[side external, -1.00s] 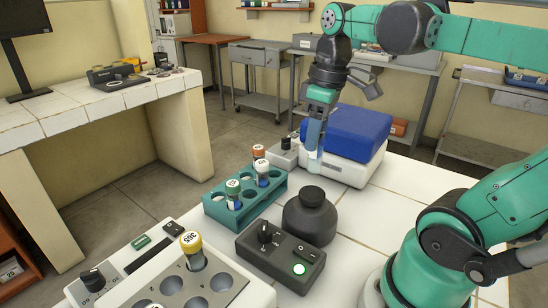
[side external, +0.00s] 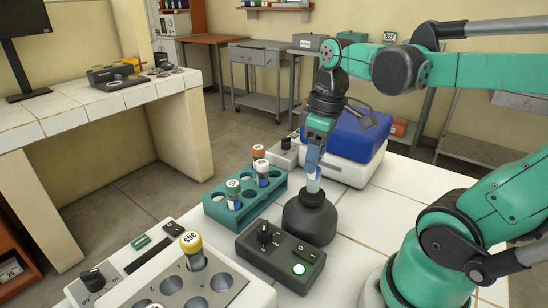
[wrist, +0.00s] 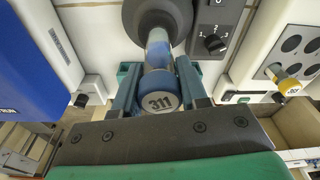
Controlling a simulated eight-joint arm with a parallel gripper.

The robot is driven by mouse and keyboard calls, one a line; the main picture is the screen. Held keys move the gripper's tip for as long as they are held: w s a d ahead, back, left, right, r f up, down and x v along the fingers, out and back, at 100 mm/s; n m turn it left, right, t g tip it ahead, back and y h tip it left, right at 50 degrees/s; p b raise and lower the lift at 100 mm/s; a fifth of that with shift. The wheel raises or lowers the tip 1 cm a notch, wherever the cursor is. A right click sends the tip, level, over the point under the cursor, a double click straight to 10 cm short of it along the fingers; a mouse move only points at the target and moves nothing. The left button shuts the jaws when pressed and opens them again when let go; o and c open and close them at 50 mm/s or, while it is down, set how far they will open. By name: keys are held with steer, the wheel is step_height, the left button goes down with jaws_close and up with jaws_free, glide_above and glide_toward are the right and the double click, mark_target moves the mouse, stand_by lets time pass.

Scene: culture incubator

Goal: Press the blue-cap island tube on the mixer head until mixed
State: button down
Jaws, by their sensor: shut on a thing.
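My gripper (side external: 314,160) is shut on the blue-cap tube (side external: 313,184), which points down over the black mixer head (side external: 312,196). The tube's lower end appears to meet the head; firm contact cannot be told. In the wrist view my gripper (wrist: 158,78) has a finger on each side of the tube. Its blue cap (wrist: 160,101) reads 311, and blue liquid shows in the clear tube body (wrist: 157,52). The round mixer (wrist: 163,14) lies beyond the tube's far end. The mixer's control box (side external: 280,258) has a dial, a switch and a lit green light.
A teal rack (side external: 246,204) with orange-, white- and green-capped tubes stands left of the mixer. A blue-lidded white machine (side external: 352,170) is behind it. A white block (side external: 222,290) with wells and a yellow-capped tube (side external: 191,245) is in front. White tiles right of the mixer are clear.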

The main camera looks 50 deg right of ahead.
steer(key=shift+f, duration=0.6)
stand_by(0.3)
stand_by(2.1)
steer(key=shift+r, duration=3.05)
steer(key=shift+w, duration=0.1)
